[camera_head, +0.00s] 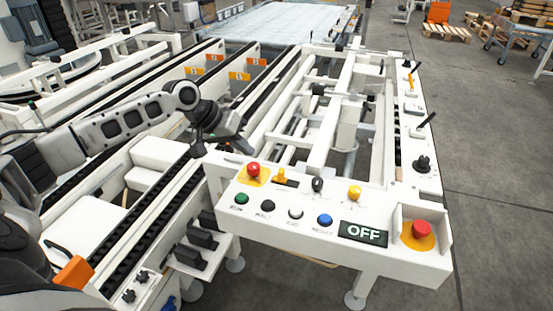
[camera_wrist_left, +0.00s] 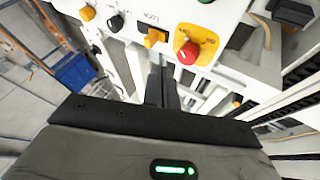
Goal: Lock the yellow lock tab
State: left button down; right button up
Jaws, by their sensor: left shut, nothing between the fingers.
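A yellow tab (camera_head: 282,177) sits on the white control panel, just right of a red button on a yellow plate (camera_head: 253,172). In the left wrist view the yellow tab (camera_wrist_left: 155,38) is at the top centre, beside the red button (camera_wrist_left: 188,53). I cannot tell from its angle whether it is locked. My left gripper (camera_head: 246,148) is behind and above the panel's back edge, apart from the tab. Its fingers (camera_wrist_left: 161,90) are shut and empty, pointing toward the panel. Another yellow piece (camera_head: 412,106) is on the right rail. My right gripper is not in view.
The panel (camera_head: 275,239) also carries a black knob (camera_head: 317,184), a yellow knob (camera_head: 354,193), several coloured buttons, an OFF display (camera_head: 363,233) and a shrouded red button (camera_head: 421,229). White conveyor rails lie behind and left. Open floor (camera_head: 490,150) is at right.

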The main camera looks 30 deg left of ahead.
aim_at(283, 172)
pick_arm(q)
jog(key=x, duration=0.9)
jog(key=shift+d+f, duration=0.2)
jog(key=shift+f, duration=0.15)
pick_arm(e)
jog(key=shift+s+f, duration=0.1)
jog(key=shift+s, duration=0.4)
pick_arm(q)
jog(key=shift+d+r, duration=0.15)
jog(key=shift+d, duration=0.2)
jog(key=shift+w+d+p, duration=0.15)
jog(key=shift+d+p, duration=0.35)
jog(key=shift+d, duration=0.1)
jog(key=shift+w+d+p, duration=0.15)
jog(key=shift+d+p, duration=0.3)
jog(key=shift+d, duration=0.3)
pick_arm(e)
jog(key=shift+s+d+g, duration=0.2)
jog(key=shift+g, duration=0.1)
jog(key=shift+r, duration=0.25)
